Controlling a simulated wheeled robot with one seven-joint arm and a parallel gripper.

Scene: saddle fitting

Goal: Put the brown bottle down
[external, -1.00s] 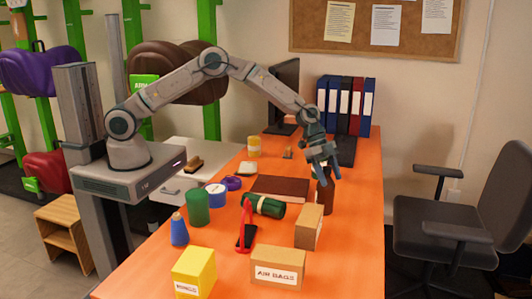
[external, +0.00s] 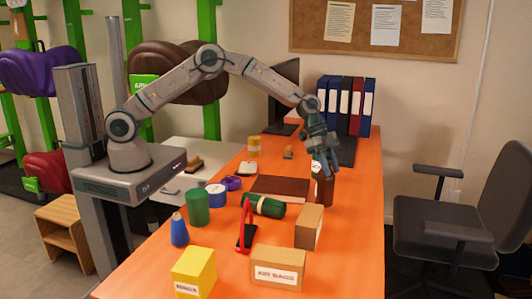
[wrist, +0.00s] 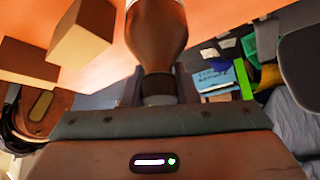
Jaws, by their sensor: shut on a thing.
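The brown bottle (external: 325,190) is upright at the right side of the orange table (external: 350,245), right of the brown book and behind a cardboard box. I cannot tell whether its base touches the table. My gripper (external: 323,172) is at its top, reaching down from above and behind. In the wrist view the bottle (wrist: 157,35) runs up from between the two fingers (wrist: 160,88), which are shut on its dark neck. Its far end is cut off by the top edge.
A cardboard box (external: 309,227) stands just in front of the bottle. A dark green roll (external: 265,206) and a brown book (external: 280,188) lie to the left. Binders (external: 340,105) and a monitor (external: 285,90) stand behind. Table to the bottle's right is clear.

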